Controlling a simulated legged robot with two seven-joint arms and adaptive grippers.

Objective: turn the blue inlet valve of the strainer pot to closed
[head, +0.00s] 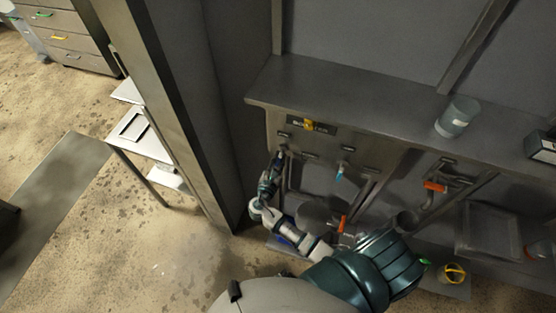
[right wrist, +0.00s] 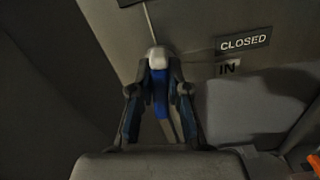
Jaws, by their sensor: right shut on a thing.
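The blue inlet valve handle (right wrist: 161,95) shows in the right wrist view as a blue lever with a pale rounded end, between my two fingers. My right gripper (right wrist: 157,68) is shut on this handle near its pale end. A CLOSED label (right wrist: 243,43) and an IN label (right wrist: 229,67) are on the panel to the right of the handle. In the head view my right gripper (head: 277,158) reaches up to the left part of the panel, and there it hides the handle. The strainer pot cannot be made out clearly. My left gripper is not in view.
A light-blue handle (head: 340,172) and orange handles (head: 435,187) are to the right on the pipework. A shelf (head: 380,105) juts out above, with a clear jar (head: 457,117) on it. A grey post (head: 185,120) stands close on the left.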

